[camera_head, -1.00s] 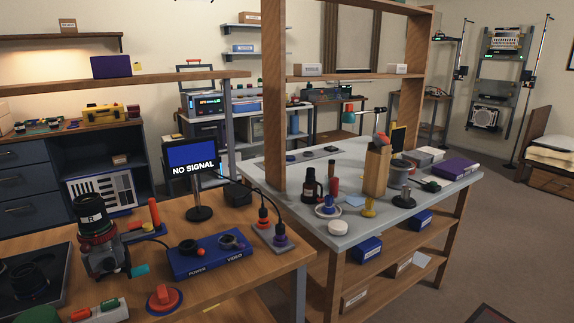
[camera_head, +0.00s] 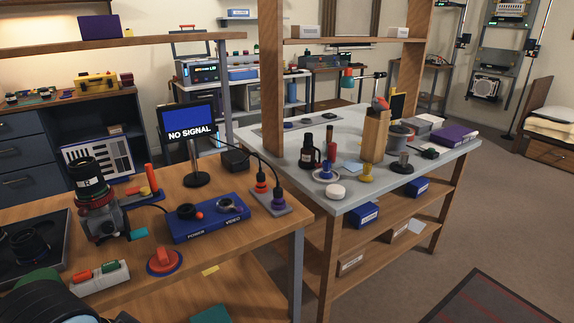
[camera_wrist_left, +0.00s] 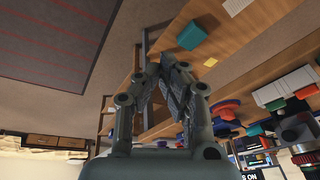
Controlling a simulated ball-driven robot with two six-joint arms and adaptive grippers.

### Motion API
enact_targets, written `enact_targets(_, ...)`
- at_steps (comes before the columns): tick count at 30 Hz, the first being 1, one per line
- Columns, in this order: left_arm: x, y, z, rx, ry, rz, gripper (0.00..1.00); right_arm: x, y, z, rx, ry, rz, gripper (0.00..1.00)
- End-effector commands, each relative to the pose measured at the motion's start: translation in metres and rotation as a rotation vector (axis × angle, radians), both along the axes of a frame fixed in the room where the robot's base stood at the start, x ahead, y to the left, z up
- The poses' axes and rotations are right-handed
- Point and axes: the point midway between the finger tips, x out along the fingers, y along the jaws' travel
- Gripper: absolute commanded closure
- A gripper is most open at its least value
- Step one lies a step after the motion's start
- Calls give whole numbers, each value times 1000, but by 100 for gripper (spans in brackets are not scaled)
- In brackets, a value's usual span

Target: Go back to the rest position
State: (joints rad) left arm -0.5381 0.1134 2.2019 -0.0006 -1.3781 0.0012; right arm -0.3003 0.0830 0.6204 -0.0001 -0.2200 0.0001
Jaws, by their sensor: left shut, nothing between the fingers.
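My left gripper (camera_wrist_left: 168,66) shows in the left wrist view, its fingers close together with nothing between them. It is in free air, apart from the wooden bench and the things on it. Dark rounded parts, apparently of my left arm, fill the bottom left corner of the head view; the left fingers do not show there. My right gripper is in neither view.
The wooden bench (camera_head: 128,274) carries a camera with a lens (camera_head: 100,205), a blue power box (camera_head: 208,222), a red knob (camera_head: 164,262) and a NO SIGNAL monitor (camera_head: 190,122). A grey-topped table (camera_head: 262,150) stands behind. A dark floor mat (camera_head: 490,300) and open floor lie right.

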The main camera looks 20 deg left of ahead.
Motion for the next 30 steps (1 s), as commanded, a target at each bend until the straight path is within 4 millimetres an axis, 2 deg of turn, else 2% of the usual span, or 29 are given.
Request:
enact_targets(1, 0, 2, -21, 0, 11, 2, 100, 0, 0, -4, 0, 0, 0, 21)
enact_targets(5, -2, 6, -74, -1, 30, 8, 100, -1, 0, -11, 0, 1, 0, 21)
enact_targets(8, -9, 10, -125, -1, 50, 13, 100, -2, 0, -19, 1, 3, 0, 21)
enact_targets(10, -20, 14, -170, -2, 68, 17, 100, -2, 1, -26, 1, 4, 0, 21)
enact_targets(12, -38, 18, -221, -3, 90, 23, 100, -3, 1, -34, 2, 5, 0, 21)
enact_targets(14, -59, 21, -262, -4, 108, 27, 100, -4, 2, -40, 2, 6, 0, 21)
enact_targets(15, -74, 23, -288, -5, 120, 31, 100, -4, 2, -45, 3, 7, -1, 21)
enact_targets(18, -117, 26, -341, -7, 147, 38, 100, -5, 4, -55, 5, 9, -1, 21)
enact_targets(21, -158, 27, -378, -10, 170, 43, 100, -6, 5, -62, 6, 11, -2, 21)
enact_targets(24, -191, 28, -398, -12, 185, 47, 100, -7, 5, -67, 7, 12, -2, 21)
enact_targets(27, -210, 28, -408, -13, 193, 49, 100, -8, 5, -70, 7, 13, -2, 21)
enact_targets(30, -217, 28, -410, -13, 195, 50, 100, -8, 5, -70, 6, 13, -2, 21)
